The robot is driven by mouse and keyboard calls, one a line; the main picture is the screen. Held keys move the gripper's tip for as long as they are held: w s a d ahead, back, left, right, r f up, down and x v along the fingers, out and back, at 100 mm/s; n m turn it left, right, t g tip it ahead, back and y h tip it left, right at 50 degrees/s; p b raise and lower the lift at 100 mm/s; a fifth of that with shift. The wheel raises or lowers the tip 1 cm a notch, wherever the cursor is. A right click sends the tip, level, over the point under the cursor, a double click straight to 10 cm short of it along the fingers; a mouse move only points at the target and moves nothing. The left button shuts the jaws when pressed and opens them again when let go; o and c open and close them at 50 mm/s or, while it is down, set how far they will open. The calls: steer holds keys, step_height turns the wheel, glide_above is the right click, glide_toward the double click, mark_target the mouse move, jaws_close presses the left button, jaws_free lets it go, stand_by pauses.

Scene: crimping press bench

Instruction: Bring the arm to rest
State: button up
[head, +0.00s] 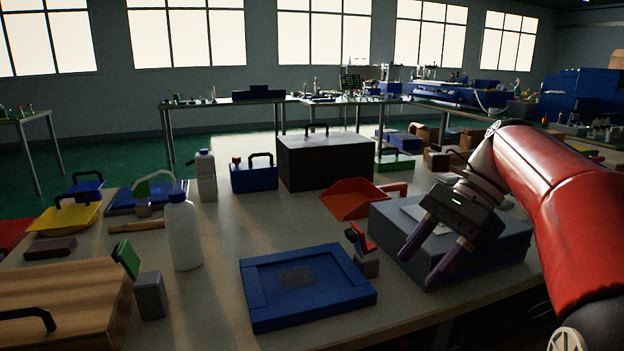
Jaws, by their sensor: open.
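My gripper (434,255) hangs at the right of the head view, at the end of my red arm. Its two purple-grey fingers point down and are apart, with nothing between them. The fingers overlap a grey box (490,255) on the bench in the picture; I cannot tell whether they touch it. The arm comes in from the right edge, bent down toward the bench.
The bench (215,300) carries a blue tray (262,308), a white bottle (184,235), a black case (325,165), an orange scoop (352,198), a blue toolbox (253,177), a small red-topped item (365,262) and a wooden box (70,295). Bare bench lies left of the blue tray.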

steer(key=s+a+f+n+t+h, duration=0.1)
steer(key=s+f+n+t+h, duration=0.6)
steer(key=s+f+n, duration=0.5)
step_height(320, 180, down, 4)
steer(key=shift+s+a+n+t, duration=0.15)
steer(key=shift+n+t, duration=0.35)
steer(key=shift+n, duration=0.5)
